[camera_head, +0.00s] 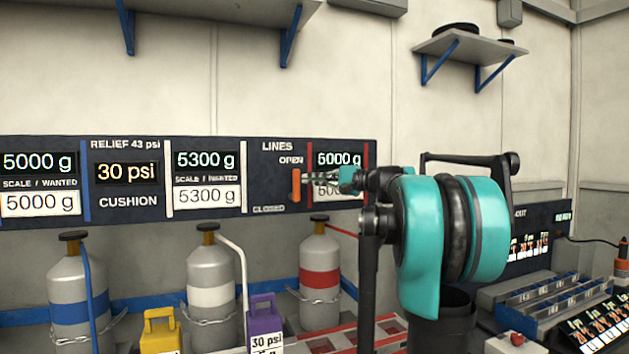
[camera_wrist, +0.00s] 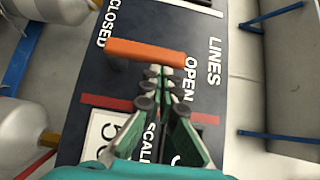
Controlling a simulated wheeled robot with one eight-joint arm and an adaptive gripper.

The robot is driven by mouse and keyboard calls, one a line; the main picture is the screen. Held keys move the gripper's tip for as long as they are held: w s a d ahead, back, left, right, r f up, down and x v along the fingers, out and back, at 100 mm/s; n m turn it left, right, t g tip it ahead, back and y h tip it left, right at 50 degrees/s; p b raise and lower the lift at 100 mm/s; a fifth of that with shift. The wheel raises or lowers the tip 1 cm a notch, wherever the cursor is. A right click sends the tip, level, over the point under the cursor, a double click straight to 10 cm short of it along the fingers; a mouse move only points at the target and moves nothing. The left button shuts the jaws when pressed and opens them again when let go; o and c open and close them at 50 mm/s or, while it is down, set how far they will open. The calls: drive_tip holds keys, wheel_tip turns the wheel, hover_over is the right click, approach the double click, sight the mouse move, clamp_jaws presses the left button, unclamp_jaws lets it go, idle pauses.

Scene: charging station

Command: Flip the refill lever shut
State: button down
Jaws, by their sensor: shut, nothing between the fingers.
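The refill lever (camera_head: 296,186) has an orange handle and sits on the dark LINES panel, between the printed words OPEN and CLOSED. In the head view the handle stands upright, its top just below OPEN. In the wrist view the orange handle (camera_wrist: 145,51) lies across the panel from near CLOSED to near OPEN. My gripper (camera_head: 308,178) is shut and empty, its tips at the right side of the handle. In the wrist view my gripper's tips (camera_wrist: 157,72) are close beside the handle near its OPEN end; I cannot tell if they touch. The lever's pivot is not clear.
The panel (camera_head: 205,219) carries several weight and pressure displays. Below it stand gas cylinders with blue, white and red (camera_head: 320,283) bands. A yellow case (camera_head: 161,332) and a purple case (camera_head: 264,318) are in front. Shelves (camera_head: 470,47) hang above. The wall between is bare.

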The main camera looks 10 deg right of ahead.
sight(296, 174)
drive_tip(key=shift+s+a+r+n+h, duration=0.1)
drive_tip(key=shift+a+r+n+h, duration=0.2)
drive_tip(key=shift+n+h, duration=0.2)
idle(0.3)
drive_tip(key=a+n+h, duration=0.1)
drive_tip(key=a+n+g+h, duration=0.1)
drive_tip(key=a+n+h, duration=0.1)
drive_tip(key=a+h, duration=0.1)
drive_tip(key=shift+s+r+g, duration=0.3)
drive_tip(key=shift+s+r, duration=0.1)
drive_tip(key=a+n+h, duration=0.1)
drive_tip(key=h, duration=0.1)
drive_tip(key=a+f+n+h, duration=0.1)
drive_tip(key=h, duration=0.1)
drive_tip(key=a+f+n+h, duration=0.1)
drive_tip(key=a+n+h, duration=0.1)
drive_tip(key=shift+s, duration=0.4)
drive_tip(key=shift+a+r, duration=0.1)
drive_tip(key=shift+r, duration=0.05)
drive_tip(key=shift+r, duration=0.65)
